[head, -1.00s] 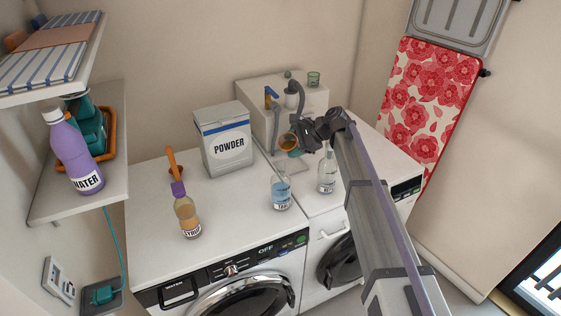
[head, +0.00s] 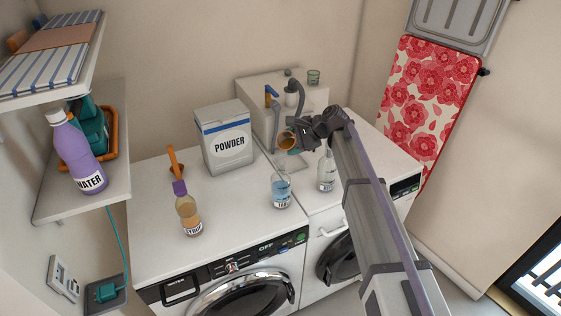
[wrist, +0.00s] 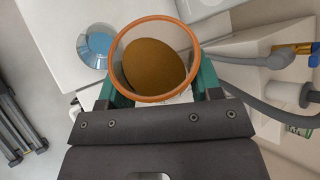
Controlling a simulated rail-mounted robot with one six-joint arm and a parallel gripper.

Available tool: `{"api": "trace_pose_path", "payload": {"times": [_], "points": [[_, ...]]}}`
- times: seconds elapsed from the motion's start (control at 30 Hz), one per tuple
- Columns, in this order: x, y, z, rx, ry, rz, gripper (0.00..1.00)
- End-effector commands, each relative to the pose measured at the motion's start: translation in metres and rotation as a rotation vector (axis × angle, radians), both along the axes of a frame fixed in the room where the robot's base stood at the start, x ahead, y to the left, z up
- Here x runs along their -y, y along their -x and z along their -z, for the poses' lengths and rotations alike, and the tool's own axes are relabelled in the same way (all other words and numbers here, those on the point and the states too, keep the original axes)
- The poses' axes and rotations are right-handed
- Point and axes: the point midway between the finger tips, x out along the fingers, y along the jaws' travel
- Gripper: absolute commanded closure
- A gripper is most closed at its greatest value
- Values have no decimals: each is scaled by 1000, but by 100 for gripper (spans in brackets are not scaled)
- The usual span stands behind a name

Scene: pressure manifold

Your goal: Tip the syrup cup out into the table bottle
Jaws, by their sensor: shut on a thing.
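My gripper (head: 298,144) is shut on the syrup cup (head: 287,140), an orange-rimmed cup held above the right-hand machine top. In the wrist view the cup (wrist: 152,60) sits between the two teal fingers and has brown syrup inside. The syrup surface lies off-centre, so the cup looks tilted. The table bottle (head: 281,190), clear with blue liquid and a partly readable label, stands on the white top, below and left of the cup in the head view.
A clear bottle (head: 326,172) stands close right of the table bottle. A syrup bottle (head: 187,209) and a powder box (head: 224,137) stand to the left. A grey tap hose (head: 275,125) and a blue-orange valve (head: 271,96) are behind the cup.

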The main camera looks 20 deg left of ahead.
Motion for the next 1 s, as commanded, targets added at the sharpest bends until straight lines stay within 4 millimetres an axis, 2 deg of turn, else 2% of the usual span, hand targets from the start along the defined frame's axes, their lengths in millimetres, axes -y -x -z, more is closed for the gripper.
{"api": "trace_pose_path", "payload": {"times": [1.0], "points": [[-1, 2, -7, 134, 27, -1, 65]]}}
